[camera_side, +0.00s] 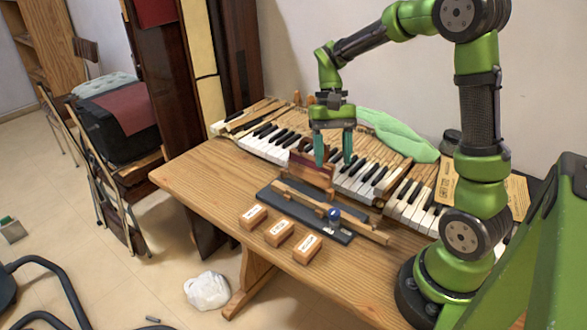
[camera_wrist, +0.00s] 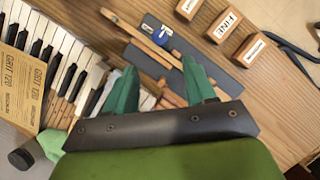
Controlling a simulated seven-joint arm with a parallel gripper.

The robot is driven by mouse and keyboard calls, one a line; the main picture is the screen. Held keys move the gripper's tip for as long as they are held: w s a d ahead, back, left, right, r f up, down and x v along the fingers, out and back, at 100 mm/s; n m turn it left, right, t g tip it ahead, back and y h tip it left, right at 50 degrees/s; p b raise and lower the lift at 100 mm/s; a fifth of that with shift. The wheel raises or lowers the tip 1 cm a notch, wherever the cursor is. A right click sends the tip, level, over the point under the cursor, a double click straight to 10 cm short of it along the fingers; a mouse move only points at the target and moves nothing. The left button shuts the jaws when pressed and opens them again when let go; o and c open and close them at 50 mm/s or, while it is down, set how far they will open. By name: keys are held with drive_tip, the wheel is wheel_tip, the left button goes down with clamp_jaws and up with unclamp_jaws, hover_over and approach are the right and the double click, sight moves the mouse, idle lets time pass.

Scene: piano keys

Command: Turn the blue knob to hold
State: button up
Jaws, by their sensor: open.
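The blue knob (camera_side: 333,213) sits near the right end of a dark base plate (camera_side: 262,195) on the table; it also shows in the wrist view (camera_wrist: 161,32) at the top. Any mark on it is too small to read. A wooden bar (camera_side: 300,199) lies along the plate. My gripper (camera_side: 334,163) is open, fingers pointing down, above and behind the plate, near a reddish-brown block (camera_side: 312,172). In the wrist view its two green fingers (camera_wrist: 160,85) are spread apart, with the knob beyond their tips. Nothing is visibly held.
Three labelled wooden blocks (camera_side: 278,233) stand in front of the plate; one reads FINE in the wrist view (camera_wrist: 222,25). Piano keys (camera_side: 357,184) run behind the plate. A green cloth (camera_side: 400,136) lies at the back. Bare table (camera_side: 205,178) is at the left.

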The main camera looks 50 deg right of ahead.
sight(334, 210)
drive_tip(key=x, duration=1.1)
drive_tip(key=shift+s+a+f, duration=0.1)
drive_tip(key=shift+f, duration=0.25)
drive_tip(key=shift+c, duration=0.2)
clamp_jaws()
